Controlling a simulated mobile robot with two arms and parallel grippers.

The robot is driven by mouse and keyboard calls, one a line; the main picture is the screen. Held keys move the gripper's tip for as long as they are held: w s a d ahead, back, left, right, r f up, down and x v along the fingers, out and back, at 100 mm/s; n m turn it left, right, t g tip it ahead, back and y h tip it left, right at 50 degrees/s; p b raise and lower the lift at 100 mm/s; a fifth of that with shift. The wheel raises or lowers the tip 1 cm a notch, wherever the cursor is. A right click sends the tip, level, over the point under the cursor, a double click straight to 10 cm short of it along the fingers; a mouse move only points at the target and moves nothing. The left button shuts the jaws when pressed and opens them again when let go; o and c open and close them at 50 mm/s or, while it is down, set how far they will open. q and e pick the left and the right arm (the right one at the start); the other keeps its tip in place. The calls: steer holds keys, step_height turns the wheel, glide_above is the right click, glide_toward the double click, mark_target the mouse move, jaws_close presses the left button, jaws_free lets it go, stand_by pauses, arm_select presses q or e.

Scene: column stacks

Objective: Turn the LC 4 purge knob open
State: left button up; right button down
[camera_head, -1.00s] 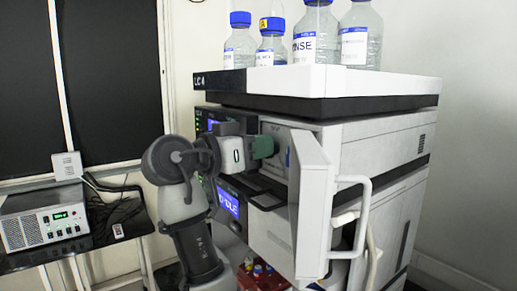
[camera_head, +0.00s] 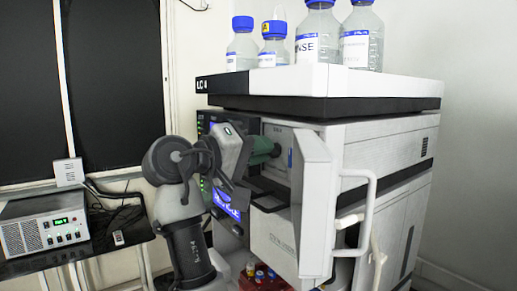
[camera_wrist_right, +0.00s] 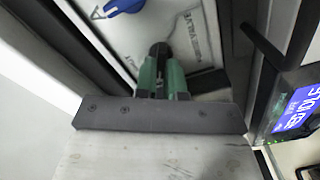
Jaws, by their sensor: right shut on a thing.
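The LC 4 stack (camera_head: 208,85) stands in the middle of the head view, with its front door (camera_head: 316,205) swung open. My right gripper (camera_head: 272,148) reaches in from the left behind that door. Its green fingers are shut on a small dark knob, the purge knob (camera_wrist_right: 160,49), on the pale front panel (camera_wrist_right: 200,45). The gripper body is tilted, rolled about its reach axis. The fingers hide much of the knob, so I cannot read its angle. My left gripper is not in view.
A blue knob (camera_wrist_right: 123,5) sits on the same panel near the held one. The open door with its white handle (camera_head: 368,210) stands close right of my gripper. Blue-capped bottles (camera_head: 318,35) stand on top. A grey instrument (camera_head: 45,225) is on the left table.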

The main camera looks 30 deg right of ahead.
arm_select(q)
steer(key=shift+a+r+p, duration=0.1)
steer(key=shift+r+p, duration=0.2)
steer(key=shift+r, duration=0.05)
arm_select(e)
steer(key=shift+n, duration=2.3)
steer(key=c, duration=1.4)
jaws_free()
steer(key=shift+d, duration=0.1)
steer(key=shift+o, duration=0.9)
steer(key=shift+w+d+f, duration=0.1)
steer(key=shift+d+f, duration=0.05)
